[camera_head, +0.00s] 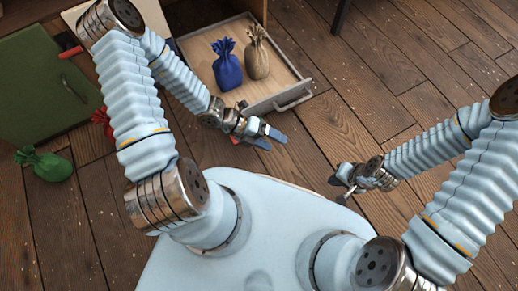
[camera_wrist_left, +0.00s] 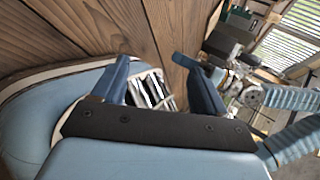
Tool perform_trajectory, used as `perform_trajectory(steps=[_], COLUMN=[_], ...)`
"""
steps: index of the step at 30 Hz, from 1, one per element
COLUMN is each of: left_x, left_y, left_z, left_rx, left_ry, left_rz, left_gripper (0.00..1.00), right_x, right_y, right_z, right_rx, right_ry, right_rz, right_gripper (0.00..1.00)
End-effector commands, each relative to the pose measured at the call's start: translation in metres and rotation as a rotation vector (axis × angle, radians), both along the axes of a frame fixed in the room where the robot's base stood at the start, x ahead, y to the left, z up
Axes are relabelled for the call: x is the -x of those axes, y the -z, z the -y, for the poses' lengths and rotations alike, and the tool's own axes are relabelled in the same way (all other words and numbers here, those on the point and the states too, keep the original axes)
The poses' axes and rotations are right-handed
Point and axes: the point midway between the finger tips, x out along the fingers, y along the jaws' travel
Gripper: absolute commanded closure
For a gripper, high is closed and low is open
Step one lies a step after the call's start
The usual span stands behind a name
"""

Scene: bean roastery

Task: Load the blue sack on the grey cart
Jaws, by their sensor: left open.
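The blue sack (camera_head: 227,64) stands upright in an open wooden drawer (camera_head: 283,88), beside a tan sack (camera_head: 257,53). My left gripper (camera_head: 272,139) is open and empty, in front of the drawer and apart from the sack. In the left wrist view its two blue fingers (camera_wrist_left: 150,62) are spread, with nothing between them touching. My right gripper (camera_head: 340,187) hangs over the floor at the right of my base; its jaws are too small to read. I cannot make out a grey cart in either view.
A green sack (camera_head: 45,165) lies on the floor at left, and a red sack (camera_head: 101,118) is partly hidden behind my left arm. A green door with a handle (camera_head: 62,80) stands at upper left. The drawer's handle (camera_head: 294,102) sticks out. Wooden floor (camera_head: 400,60) at upper right is mostly clear.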

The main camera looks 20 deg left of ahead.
Motion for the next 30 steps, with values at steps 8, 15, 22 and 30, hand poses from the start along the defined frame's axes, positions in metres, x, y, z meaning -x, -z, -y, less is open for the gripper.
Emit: perform_trajectory(steps=[8,15,22,30], left_x=[0.067,0.036,0.031,0.032], left_y=[0.056,0.056,0.054,0.034], left_z=[-0.031,-0.026,-0.023,-0.021], left_rx=[-0.340,-0.336,0.320,0.316], left_ry=[1.703,2.428,-2.434,-2.433], left_rz=[1.199,1.855,-1.884,-1.890], left_gripper=[0.27,0.27,0.27,0.27], right_x=[0.000,0.000,0.000,0.001], right_y=[0.000,0.000,0.000,-0.021], right_z=[0.000,0.000,0.000,-0.002], right_rx=[0.000,0.000,0.000,-0.002], right_ry=[0.000,0.000,0.000,-0.004], right_rz=[0.000,0.000,0.000,0.000], right_gripper=[1.00,1.00,1.00,1.00])
